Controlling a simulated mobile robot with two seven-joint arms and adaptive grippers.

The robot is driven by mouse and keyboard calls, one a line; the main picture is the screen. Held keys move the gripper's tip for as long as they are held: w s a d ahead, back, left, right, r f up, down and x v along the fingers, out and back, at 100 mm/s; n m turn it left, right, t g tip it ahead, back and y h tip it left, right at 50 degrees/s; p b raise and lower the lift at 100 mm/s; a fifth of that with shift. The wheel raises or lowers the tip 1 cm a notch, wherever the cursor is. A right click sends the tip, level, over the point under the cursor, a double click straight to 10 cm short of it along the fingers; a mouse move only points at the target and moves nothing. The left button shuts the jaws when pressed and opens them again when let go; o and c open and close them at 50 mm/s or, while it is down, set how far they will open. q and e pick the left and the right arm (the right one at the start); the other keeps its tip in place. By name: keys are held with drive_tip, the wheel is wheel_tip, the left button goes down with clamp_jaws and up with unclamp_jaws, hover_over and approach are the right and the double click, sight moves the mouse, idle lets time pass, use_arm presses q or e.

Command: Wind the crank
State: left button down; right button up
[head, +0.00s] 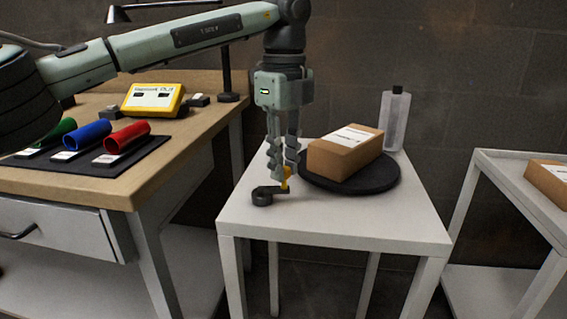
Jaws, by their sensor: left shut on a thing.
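The crank (263,196) is a small dark piece with an upright yellow handle (286,184), near the left edge of the white table. My left gripper (284,175) points straight down over it. Its fingers are shut on the yellow handle and hide part of it. A black round turntable (375,184) lies to the right of the crank. A brown cardboard box (345,155) with a white label sits on the turntable. My right gripper does not show.
A clear bottle (395,122) with a black cap stands behind the box. The wooden workbench (150,185) on the left holds coloured tubes, a yellow device (152,99) and a lamp. Another white table with a box (548,180) stands at right. The white table's front (340,222) is clear.

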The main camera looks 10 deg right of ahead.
use_arm(q)
drive_tip(key=shift+w+n, duration=0.25)
drive_tip(key=shift+n, duration=0.35)
drive_tip(key=c, duration=1.4)
unclamp_jaws()
drive_tip(key=shift+o, duration=0.2)
drive_tip(key=shift+r, duration=0.15)
wheel_tip(320, 180, up, 12)
